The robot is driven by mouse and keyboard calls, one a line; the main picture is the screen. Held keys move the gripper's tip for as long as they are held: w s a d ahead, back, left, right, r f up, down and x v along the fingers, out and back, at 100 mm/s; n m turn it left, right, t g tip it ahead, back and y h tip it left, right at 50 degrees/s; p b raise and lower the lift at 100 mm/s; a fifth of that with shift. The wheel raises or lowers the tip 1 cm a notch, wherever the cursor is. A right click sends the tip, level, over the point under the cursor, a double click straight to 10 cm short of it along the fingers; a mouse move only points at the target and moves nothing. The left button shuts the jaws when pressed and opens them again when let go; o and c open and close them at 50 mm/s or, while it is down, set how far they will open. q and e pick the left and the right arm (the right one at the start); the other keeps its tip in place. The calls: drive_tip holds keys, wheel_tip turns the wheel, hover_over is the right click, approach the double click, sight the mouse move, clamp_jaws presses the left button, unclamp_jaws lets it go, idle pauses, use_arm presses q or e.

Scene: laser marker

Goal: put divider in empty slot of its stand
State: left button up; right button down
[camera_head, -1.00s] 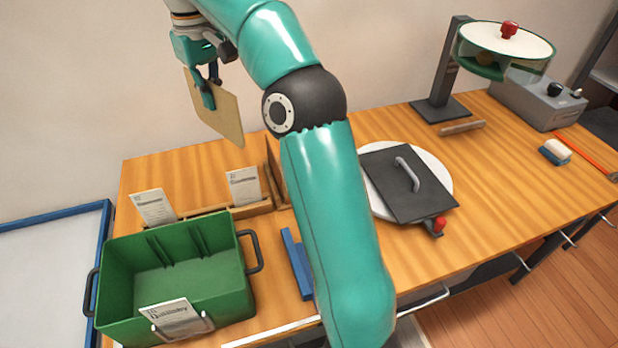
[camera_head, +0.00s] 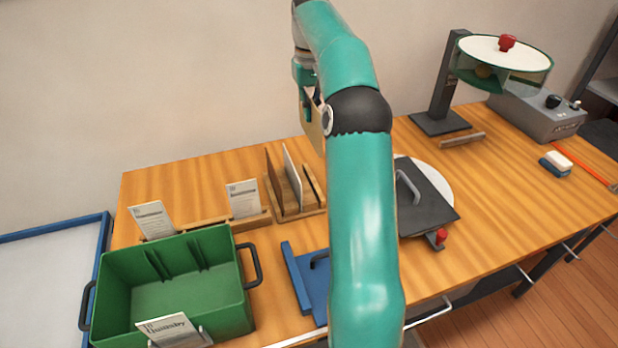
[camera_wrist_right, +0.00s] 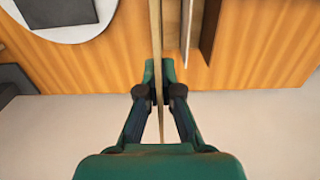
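My right gripper (camera_head: 308,98) is shut on a thin tan divider (camera_head: 314,128), high behind the bench's back part. The arm hides part of the divider in the head view. In the right wrist view the divider (camera_wrist_right: 156,35) shows edge-on between the fingers of the gripper (camera_wrist_right: 160,72). The wooden stand (camera_head: 300,213) is on the bench, left of the arm. It holds a brown divider (camera_head: 274,183) and a white divider (camera_head: 292,175). Its right part looks empty. The held divider is up and right of the stand, apart from it. My left gripper is out of view.
A green bin (camera_head: 205,305) and card holders stand left of the stand. A blue fixture (camera_head: 308,288) lies in front of it. A black plate with a handle (camera_head: 427,207) lies right of my arm.

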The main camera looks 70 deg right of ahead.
sight(310, 128)
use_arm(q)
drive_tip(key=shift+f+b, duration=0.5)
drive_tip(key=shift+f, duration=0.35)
use_arm(e)
drive_tip(key=shift+f, duration=8.65)
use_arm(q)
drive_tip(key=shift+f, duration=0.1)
use_arm(e)
drive_tip(key=shift+f, duration=0.1)
drive_tip(key=c, duration=1.3)
unclamp_jaws()
wheel_tip(310, 128, up, 12)
drive_tip(key=shift+r, duration=0.15)
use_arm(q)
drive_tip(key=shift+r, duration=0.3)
